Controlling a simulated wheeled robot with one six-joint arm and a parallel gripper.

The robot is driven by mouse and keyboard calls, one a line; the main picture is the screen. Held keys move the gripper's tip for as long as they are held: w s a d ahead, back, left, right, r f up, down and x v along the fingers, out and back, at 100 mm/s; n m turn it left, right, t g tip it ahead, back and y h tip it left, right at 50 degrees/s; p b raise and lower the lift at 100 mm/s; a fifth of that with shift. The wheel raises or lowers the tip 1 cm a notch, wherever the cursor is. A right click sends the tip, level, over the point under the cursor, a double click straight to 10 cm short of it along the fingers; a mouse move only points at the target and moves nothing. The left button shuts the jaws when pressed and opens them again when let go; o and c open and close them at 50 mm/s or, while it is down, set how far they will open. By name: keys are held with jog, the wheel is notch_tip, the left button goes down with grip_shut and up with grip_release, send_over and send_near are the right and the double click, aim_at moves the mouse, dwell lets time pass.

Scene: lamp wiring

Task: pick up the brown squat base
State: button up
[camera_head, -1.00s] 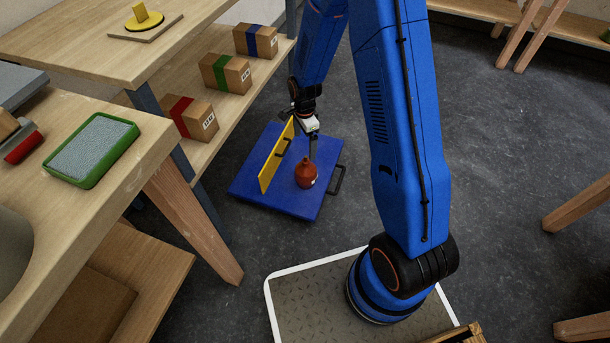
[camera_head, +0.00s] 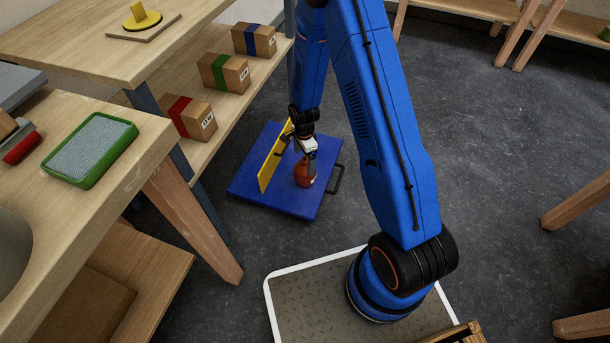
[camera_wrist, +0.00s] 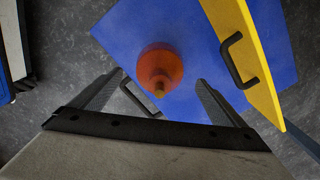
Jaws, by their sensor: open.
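A brown squat base (camera_head: 305,172), reddish and round with a narrow neck, stands on a blue board (camera_head: 290,204) on the floor. In the wrist view the base (camera_wrist: 160,68) is seen from above, just beyond and between my fingertips. My gripper (camera_head: 307,158) is above the base and partly hides its top in the head view. In the wrist view my gripper (camera_wrist: 155,80) has its two fingers spread apart with nothing between them. I cannot tell how far the fingertips are above the base.
A yellow upright panel (camera_head: 274,162) with a black handle (camera_wrist: 238,60) stands on the board, left of the base. A black handle (camera_head: 335,178) is at the board's right edge. Shelves with boxes (camera_head: 193,117) stand at left. Grey floor (camera_head: 490,180) is clear at right.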

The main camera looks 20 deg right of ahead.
aim_at(305, 169)
jog(key=shift+d+f, duration=0.2)
jog(key=shift+f, duration=2.15)
jog(key=shift+c, duration=0.7)
jog(key=c, duration=2)
